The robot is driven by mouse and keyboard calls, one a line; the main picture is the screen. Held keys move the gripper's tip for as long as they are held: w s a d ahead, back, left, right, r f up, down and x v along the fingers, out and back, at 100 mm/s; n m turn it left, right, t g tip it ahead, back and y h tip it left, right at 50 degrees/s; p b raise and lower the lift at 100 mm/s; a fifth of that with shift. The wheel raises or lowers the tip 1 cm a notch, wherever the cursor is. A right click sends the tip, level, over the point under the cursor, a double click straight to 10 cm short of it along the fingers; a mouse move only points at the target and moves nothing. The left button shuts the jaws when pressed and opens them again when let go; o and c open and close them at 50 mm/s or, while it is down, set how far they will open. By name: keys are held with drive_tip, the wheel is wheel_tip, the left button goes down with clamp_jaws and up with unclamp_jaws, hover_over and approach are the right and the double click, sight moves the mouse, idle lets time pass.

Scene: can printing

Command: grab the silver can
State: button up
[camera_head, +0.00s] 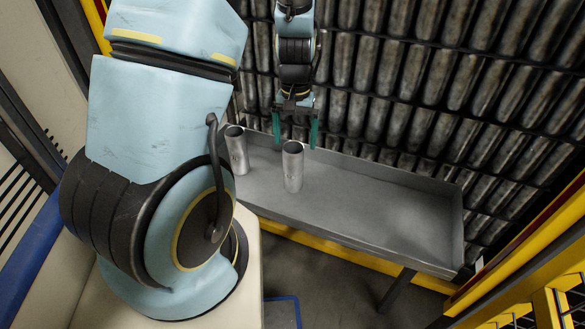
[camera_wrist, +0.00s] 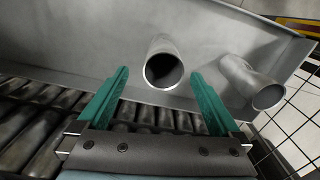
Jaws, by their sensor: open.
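Two silver cans stand upright on a grey metal tray (camera_head: 390,215). One can (camera_head: 293,167) is nearer the tray's middle; the other can (camera_head: 237,150) is at its left end, partly beside my arm. My gripper (camera_head: 296,130) has two green fingers, open and empty, just behind and above the middle can. In the wrist view my gripper (camera_wrist: 160,95) has its fingers spread to either side of the middle can (camera_wrist: 165,62), whose open end lies beyond and between the fingertips, apart from them. The other can (camera_wrist: 252,82) is to the right of the right finger.
Racks of many metal cylinders (camera_head: 400,70) rise behind the tray, close to my gripper. A yellow frame (camera_head: 545,240) stands at the right. The right part of the tray is bare, with a low raised rim.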

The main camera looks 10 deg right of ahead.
sight(293, 166)
drive_tip(key=f, duration=0.3)
drive_tip(key=f+p, duration=0.1)
drive_tip(key=f, duration=0.6)
drive_tip(key=shift+a+f, duration=0.25)
drive_tip(key=shift+f, duration=0.05)
drive_tip(key=shift+c, duration=0.2)
drive_tip(key=c, duration=1.3)
drive_tip(key=shift+o, duration=0.2)
drive_tip(key=shift+w+r, duration=0.1)
drive_tip(key=shift+r, duration=0.1)
